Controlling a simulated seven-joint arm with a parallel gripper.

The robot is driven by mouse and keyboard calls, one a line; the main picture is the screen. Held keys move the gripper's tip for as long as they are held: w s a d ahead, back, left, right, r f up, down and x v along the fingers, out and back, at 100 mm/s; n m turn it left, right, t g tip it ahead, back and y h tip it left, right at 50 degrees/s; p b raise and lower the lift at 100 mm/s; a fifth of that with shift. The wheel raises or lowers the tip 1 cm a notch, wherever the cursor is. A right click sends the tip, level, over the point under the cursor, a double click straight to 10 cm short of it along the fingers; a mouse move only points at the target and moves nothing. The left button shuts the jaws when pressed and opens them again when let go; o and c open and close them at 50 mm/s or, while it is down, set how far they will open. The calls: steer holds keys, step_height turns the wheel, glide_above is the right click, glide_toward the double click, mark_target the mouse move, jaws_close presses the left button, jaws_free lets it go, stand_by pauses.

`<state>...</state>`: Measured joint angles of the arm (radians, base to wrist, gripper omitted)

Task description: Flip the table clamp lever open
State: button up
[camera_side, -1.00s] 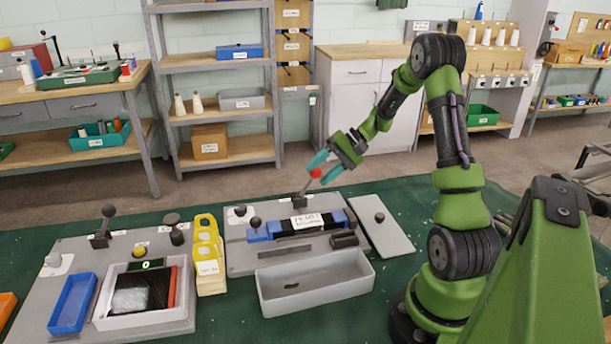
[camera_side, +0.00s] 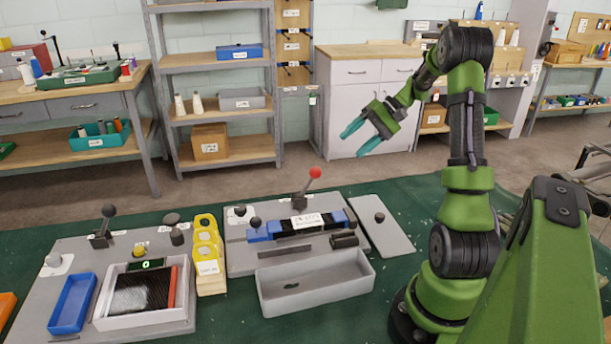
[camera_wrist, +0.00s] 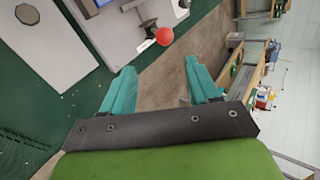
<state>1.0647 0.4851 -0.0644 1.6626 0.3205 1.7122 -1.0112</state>
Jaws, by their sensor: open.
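The table clamp lever (camera_side: 307,183) stands at the back edge of the grey clamp plate (camera_side: 240,262). It has a red ball knob and leans up to the right. The red knob also shows in the wrist view (camera_wrist: 165,36), beyond and between my fingertips. My gripper (camera_side: 348,143) has teal fingers, which are spread and empty. It hangs up and to the right of the lever, clear of it. In the wrist view my gripper (camera_wrist: 158,82) shows both fingers apart with bare floor between them.
A grey open tray (camera_side: 315,290) sits in front of the clamp plate. A flat grey plate with a black knob (camera_side: 390,235) lies to its right. A yellow holder (camera_side: 207,255) and a second grey station (camera_side: 60,300) are at the left. The air around my gripper is free.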

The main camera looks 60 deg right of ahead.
steer(key=v, duration=0.5)
steer(key=shift+f, duration=0.1)
steer(key=s+a+r+n+h, duration=0.2)
steer(key=a+n, duration=0.1)
steer(key=a, duration=1.4)
steer(key=s+a+r+n+h, duration=0.2)
steer(key=a+n, duration=0.2)
steer(key=a, duration=1.4)
steer(key=shift+s+r+h, duration=0.15)
steer(key=shift+h, duration=0.25)
steer(key=shift+o, duration=0.2)
steer(key=shift+a, duration=0.1)
